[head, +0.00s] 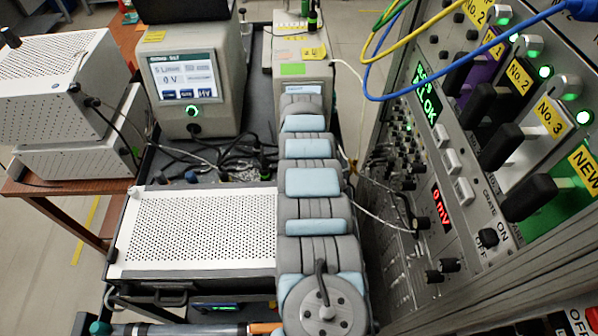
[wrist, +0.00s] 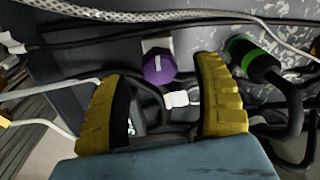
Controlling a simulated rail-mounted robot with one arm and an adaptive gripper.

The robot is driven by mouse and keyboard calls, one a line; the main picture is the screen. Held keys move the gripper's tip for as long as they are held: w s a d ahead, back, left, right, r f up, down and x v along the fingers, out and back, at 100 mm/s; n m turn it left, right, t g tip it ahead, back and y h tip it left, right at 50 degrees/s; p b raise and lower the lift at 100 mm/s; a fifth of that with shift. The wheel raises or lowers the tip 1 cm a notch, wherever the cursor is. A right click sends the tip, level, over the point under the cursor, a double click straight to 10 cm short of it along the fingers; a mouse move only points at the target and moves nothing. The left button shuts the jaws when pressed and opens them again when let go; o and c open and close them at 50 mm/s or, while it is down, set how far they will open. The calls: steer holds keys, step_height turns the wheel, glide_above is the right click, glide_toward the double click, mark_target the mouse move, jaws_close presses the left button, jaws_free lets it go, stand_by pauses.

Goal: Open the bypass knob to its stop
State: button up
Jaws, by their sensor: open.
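In the wrist view, a purple knob (wrist: 159,68) with a white mark on its face sits on a pale mount against a dark panel. It is probably the bypass knob, but I can read no label on it. My gripper (wrist: 161,84) is open, its two yellow ribbed fingers well apart. In that picture the knob lies between the fingertips, with a gap on each side. I cannot tell whether the fingers reach its depth. In the head view my arm reaches away toward the back, and the fingers cannot be made out.
A black fitting with a green ring (wrist: 241,47) and thick cable is close to the right finger. Cables and a braided hose (wrist: 130,14) cross the panel. In the head view, an instrument rack (head: 462,190) stands right of my arm; a display unit (head: 190,80) stands left.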

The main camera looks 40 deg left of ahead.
step_height(320, 180, up, 10)
steer(key=shift+f, duration=0.15)
stand_by(0.7)
